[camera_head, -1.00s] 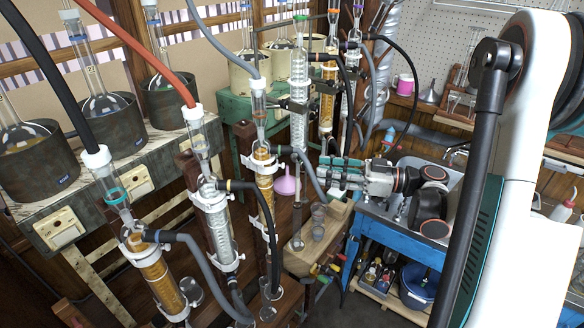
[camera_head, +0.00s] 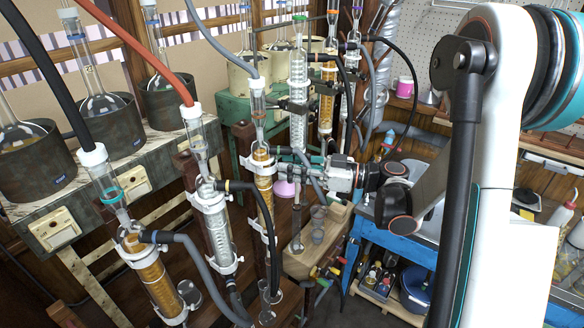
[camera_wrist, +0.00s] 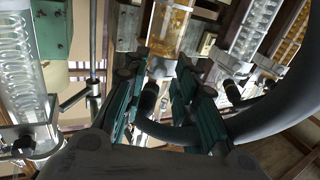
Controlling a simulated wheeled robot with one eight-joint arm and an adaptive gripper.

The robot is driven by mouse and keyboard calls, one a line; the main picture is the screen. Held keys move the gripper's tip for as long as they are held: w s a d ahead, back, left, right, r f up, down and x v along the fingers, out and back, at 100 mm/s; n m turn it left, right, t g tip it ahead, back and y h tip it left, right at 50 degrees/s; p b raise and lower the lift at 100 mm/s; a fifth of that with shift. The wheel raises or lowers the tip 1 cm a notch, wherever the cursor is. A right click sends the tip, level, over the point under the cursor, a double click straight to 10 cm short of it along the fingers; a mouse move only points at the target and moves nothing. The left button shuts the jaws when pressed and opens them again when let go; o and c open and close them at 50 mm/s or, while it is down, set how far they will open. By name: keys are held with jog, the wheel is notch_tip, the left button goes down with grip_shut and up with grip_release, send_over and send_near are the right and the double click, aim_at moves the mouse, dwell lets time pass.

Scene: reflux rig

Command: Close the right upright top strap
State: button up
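The right upright (camera_head: 244,145) is a dark wooden post with an amber-filled glass condenser (camera_head: 265,190) in front of it. Its white top strap (camera_head: 262,163) sits near the condenser's upper end, just left of my gripper. I cannot tell whether the strap is open or closed. In the wrist view, an amber condenser (camera_wrist: 170,25) shows beyond the fingers, with a pale strap piece (camera_wrist: 162,67) at its lower end. My gripper (camera_head: 284,160) is beside the strap. The wrist view shows its teal-padded fingers (camera_wrist: 155,95) apart, with a black hose fitting visible in the gap.
Grey and black hoses hang close around my gripper, and a clear condenser (camera_head: 298,95) stands just behind it. Two more strapped condensers (camera_head: 215,225) (camera_head: 155,275) stand to the left. A wooden block with grey cups (camera_head: 318,222) is below. A blue cart (camera_head: 390,245) is at right.

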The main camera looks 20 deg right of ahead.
grip_shut()
jog(key=w+n+g, duration=0.1)
jog(key=g, duration=0.1)
jog(key=w+n+g+y, duration=0.1)
jog(key=n+g, duration=0.1)
jog(key=w+n+g+y+b, duration=0.1)
jog(key=g, duration=0.1)
jog(key=shift+w+n+g, duration=0.2)
jog(key=shift+n+g, duration=0.1)
jog(key=shift+o, duration=2.1)
grip_release()
jog(key=shift+d, duration=0.15)
